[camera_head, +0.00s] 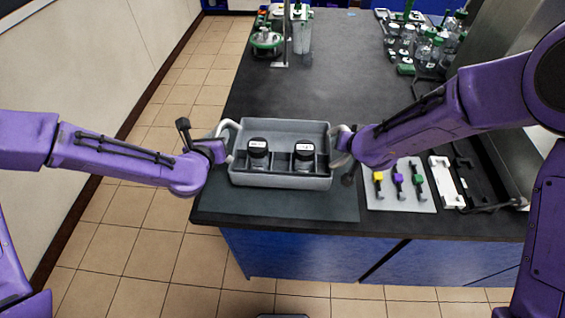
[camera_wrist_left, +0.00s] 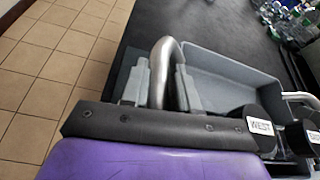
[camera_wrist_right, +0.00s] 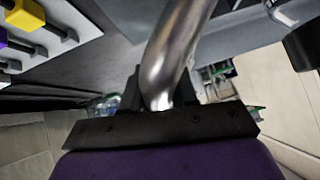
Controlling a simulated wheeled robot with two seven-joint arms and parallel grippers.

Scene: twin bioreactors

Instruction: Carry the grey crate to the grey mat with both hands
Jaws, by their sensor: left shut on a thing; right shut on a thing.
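The grey crate (camera_head: 280,181) is near the front edge of the dark bench, level or nearly so, with its near side over the grey mat (camera_head: 290,207). I cannot tell whether it touches the mat. It holds two black-capped bottles, the left one (camera_head: 258,150) and the right one (camera_head: 303,152); one label reads WEST in the left wrist view (camera_wrist_left: 262,127). My left gripper (camera_head: 224,143) is shut on the crate's left handle (camera_wrist_left: 160,65). My right gripper (camera_head: 345,148) is shut on the right handle (camera_wrist_right: 172,60); its fingertips are mostly hidden.
A white board (camera_head: 400,188) with yellow, purple and green pieces lies right of the mat. White and black racks (camera_head: 446,182) lie beyond it. Glassware (camera_head: 425,48) stands at the back right, a green-based vessel (camera_head: 266,42) at the back left. The bench behind the crate is clear.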

